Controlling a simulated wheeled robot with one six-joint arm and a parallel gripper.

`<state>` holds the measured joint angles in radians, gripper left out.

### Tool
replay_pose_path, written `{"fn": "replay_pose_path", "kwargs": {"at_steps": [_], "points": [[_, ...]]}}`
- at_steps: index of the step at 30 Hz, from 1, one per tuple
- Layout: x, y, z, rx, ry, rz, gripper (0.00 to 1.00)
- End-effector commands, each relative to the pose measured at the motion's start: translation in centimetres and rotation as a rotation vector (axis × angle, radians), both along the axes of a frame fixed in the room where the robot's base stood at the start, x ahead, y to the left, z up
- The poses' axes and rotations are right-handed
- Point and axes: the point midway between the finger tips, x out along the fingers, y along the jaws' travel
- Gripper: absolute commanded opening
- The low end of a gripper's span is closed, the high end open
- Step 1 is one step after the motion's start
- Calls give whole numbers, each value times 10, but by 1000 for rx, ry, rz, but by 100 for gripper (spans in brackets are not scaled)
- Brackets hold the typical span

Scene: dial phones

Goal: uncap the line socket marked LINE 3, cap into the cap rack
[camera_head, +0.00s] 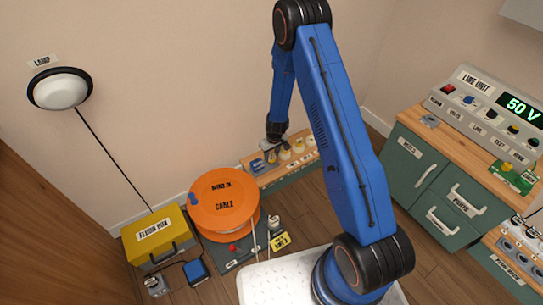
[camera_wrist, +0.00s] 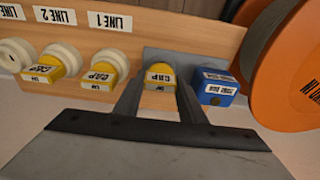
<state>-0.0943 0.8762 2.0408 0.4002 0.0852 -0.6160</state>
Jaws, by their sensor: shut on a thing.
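My gripper (camera_wrist: 160,80) is shut on a yellow cap (camera_wrist: 159,71) in front of a grey plate (camera_wrist: 205,62) on the wooden panel. Whether the cap touches the plate I cannot tell. In the head view my gripper (camera_head: 271,146) is small, at the bench by the wall. Line sockets LINE 1 (camera_wrist: 112,58) and LINE 2 (camera_wrist: 65,56) are white rings with yellow caps. A third white socket (camera_wrist: 14,54), its label cut off at the left edge, shows no cap on its face. No cap rack label is readable.
A blue labelled block (camera_wrist: 217,89) sits just right of the held cap. The orange cable reel (camera_wrist: 285,70) stands close on the right; it also shows in the head view (camera_head: 222,225). A yellow fluid box (camera_head: 155,237) is left of it.

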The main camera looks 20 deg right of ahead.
Motion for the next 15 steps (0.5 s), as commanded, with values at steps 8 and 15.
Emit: {"fn": "replay_pose_path", "kwargs": {"at_steps": [8, 15], "points": [[0, 0, -4, 0, 0, 0, 10], [0, 0, -8, 0, 0, 0, 41]]}}
